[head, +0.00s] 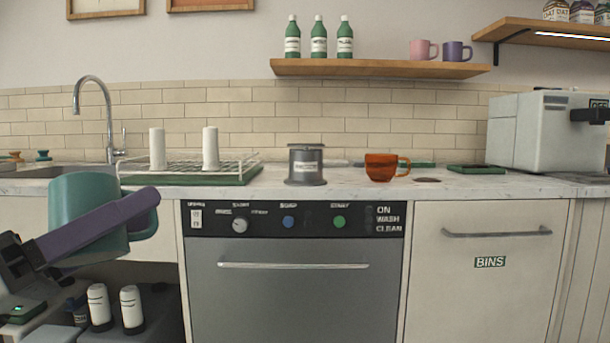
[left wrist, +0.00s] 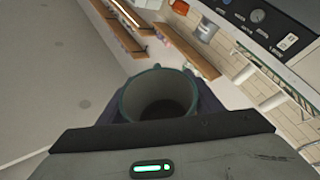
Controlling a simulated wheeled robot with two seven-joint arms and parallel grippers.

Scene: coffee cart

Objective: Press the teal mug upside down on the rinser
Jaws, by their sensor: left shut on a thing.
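The teal mug (head: 82,197) is held in front of the counter at the left, its body partly hidden by my purple finger. My left gripper (head: 128,207) is shut on the mug, below the counter top's height. In the left wrist view the mug (left wrist: 130,100) shows its open, empty mouth, with my fingers at its sides. A grey metal cylinder on a wide base (head: 305,168) stands on the counter, right of the drying rack. It may be the rinser; its label is too small to read. The mug is well apart from it. My right gripper is not in view.
An orange mug (head: 380,167) stands right of the metal cylinder. A drying rack (head: 240,163) with two white cylinders stands to its left, beside the sink tap (head: 108,120). A dishwasher (head: 295,290) is under the counter. A grey machine (head: 530,130) stands at the right.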

